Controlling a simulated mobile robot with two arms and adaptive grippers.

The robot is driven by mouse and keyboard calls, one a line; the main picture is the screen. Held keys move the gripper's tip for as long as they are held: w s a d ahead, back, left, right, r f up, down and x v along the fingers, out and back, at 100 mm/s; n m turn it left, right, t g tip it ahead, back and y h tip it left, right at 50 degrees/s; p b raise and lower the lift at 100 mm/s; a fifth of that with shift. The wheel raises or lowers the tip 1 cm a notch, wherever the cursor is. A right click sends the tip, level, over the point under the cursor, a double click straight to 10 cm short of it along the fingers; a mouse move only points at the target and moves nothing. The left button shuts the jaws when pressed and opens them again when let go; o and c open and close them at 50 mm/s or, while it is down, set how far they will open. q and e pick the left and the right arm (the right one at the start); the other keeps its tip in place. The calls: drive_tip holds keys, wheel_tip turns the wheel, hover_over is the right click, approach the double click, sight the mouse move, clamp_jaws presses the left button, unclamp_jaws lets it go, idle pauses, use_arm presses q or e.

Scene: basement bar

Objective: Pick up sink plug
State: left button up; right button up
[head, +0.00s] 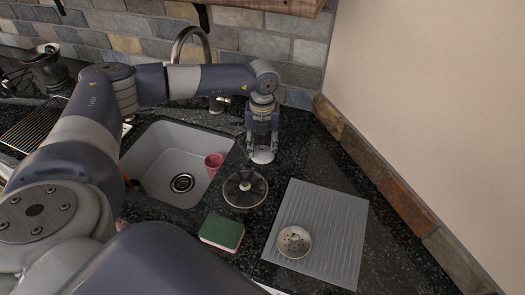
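A small pale round piece (262,156), which looks like the sink plug, lies on the dark counter right of the sink. My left gripper (262,148) points straight down over it. Its two fingers are apart, one on each side of the piece, with a gap visible between them. I cannot tell whether the fingertips touch it. The fingers partly hide its far side. My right gripper is out of view.
The grey sink (163,150) holds a red cup (214,162). A dark disc with a knob (245,188) and a green sponge (222,232) lie nearby. A metal strainer (294,242) sits on the ridged grey mat (335,225). The tap (191,38) rises behind my arm. A wall bounds the right.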

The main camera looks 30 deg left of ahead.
use_arm(q)
drive_tip(key=shift+c, duration=1.1)
drive_tip(key=c, duration=0.5)
clamp_jaws()
drive_tip(key=shift+r, duration=0.1)
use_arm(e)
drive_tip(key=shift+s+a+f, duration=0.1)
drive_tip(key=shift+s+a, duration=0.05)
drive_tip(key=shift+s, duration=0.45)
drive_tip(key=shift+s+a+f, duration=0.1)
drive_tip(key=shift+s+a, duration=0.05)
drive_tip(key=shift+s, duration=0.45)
